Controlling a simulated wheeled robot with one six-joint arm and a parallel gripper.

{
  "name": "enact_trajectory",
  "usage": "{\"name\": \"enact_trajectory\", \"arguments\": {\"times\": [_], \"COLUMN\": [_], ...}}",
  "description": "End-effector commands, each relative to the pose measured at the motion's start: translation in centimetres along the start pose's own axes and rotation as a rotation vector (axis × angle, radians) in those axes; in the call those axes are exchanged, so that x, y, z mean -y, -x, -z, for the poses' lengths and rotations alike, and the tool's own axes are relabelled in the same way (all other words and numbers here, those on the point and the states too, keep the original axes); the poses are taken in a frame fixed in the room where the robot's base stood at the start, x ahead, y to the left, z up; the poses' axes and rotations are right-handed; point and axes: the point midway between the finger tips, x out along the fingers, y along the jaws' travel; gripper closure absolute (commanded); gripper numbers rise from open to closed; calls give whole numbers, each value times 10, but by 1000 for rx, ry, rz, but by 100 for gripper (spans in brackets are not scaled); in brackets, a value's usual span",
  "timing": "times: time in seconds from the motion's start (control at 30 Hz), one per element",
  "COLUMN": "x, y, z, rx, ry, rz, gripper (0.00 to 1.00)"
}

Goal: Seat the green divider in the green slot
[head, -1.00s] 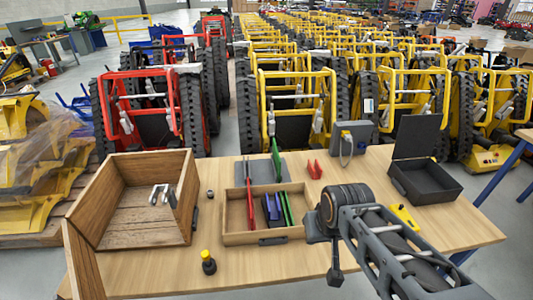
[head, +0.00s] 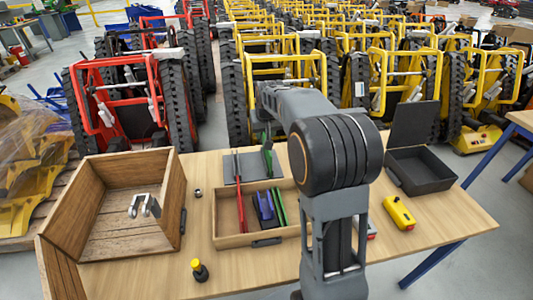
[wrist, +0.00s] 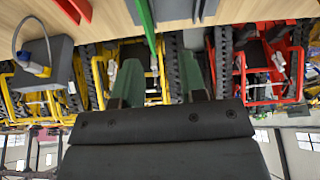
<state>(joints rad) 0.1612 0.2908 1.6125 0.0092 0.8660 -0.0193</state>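A green divider (head: 267,150) stands upright at the grey pad (head: 239,168) behind the tray. In the wrist view the green divider (wrist: 147,22) shows at the top, ahead of my gripper (wrist: 162,65). My gripper's two fingers are apart with nothing held between them. In the head view my gripper is hidden behind my arm. The shallow wooden tray (head: 228,242) holds a tall red piece (head: 240,195), a blue piece (head: 265,207) and a low green piece (head: 279,205) at its right. I cannot tell whether that low green piece is the green slot.
A large open wooden crate (head: 120,248) with a metal clevis (head: 144,205) stands at left. A black open box (head: 422,171) and a yellow device (head: 399,213) lie at right. A yellow-topped knob (head: 199,270) stands near the front. A grey box with a cable (wrist: 45,65) shows in the wrist view.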

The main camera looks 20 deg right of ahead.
Motion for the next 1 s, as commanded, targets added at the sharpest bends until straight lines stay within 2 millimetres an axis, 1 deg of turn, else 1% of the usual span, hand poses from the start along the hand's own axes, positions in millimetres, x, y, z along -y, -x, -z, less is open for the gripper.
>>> {"name": "enact_trajectory", "arguments": {"times": [0.03, 0.1, 0.2, 0.3, 0.47, 0.6, 0.8, 0.9, 1.0], "x": [-7, -15, -24, -31, -37, -38, -39, -39, -39], "y": [-14, -30, -47, -60, -80, -105, -138, -148, -154], "z": [14, 29, 45, 54, 61, 62, 63, 64, 64], "rx": [0, -4, -11, -16, -17, -16, -18, -19, -20], "ry": [-11, -21, -34, -42, -49, -50, -50, -50, -49], "rz": [-4, -9, -14, -18, -21, -22, -22, -22, -22], "gripper": [62, 62, 62, 62, 62, 62, 62, 62, 62]}}
